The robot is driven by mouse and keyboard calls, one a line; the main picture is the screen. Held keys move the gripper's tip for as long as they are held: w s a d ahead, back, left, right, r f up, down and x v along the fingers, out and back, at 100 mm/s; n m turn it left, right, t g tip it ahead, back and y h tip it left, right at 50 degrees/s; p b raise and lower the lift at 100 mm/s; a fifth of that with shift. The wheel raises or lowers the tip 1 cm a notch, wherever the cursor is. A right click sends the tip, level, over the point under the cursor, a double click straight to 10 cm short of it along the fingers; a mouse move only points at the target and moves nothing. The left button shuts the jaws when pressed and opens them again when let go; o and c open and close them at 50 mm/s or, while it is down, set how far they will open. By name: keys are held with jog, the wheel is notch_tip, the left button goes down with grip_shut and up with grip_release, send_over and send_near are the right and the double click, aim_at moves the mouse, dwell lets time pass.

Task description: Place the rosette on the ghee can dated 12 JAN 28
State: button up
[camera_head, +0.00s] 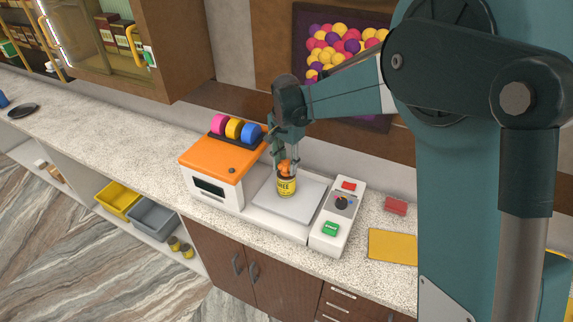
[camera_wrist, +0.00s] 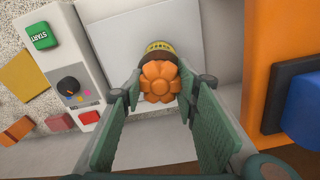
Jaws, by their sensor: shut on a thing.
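An orange flower-shaped rosette (camera_wrist: 159,82) is between the fingers of my gripper (camera_wrist: 160,88), which is shut on it. In the head view the rosette (camera_head: 285,167) is at the top of a yellow and dark ghee can (camera_head: 286,186), below my gripper (camera_head: 285,156). The can stands upright on a pale square plate (camera_head: 303,207). In the wrist view the rosette covers most of the can (camera_wrist: 160,46). I cannot tell whether the rosette touches the lid. The can's date cannot be read.
Left of the plate is an orange-topped machine (camera_head: 212,160) with pink, yellow and blue discs. Right is a control panel (camera_head: 338,215) with a green START button. A red block (camera_head: 396,206) and yellow mat (camera_head: 392,246) lie farther right. Small cans (camera_head: 187,251) are on the lower shelf.

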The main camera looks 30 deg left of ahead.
aim_at(287, 162)
jog(key=shift+f, duration=0.2)
jog(key=o, duration=0.7)
jog(key=shift+r, duration=0.15)
notch_tip(287, 162, up, 12)
dwell(0.3)
dwell(0.6)
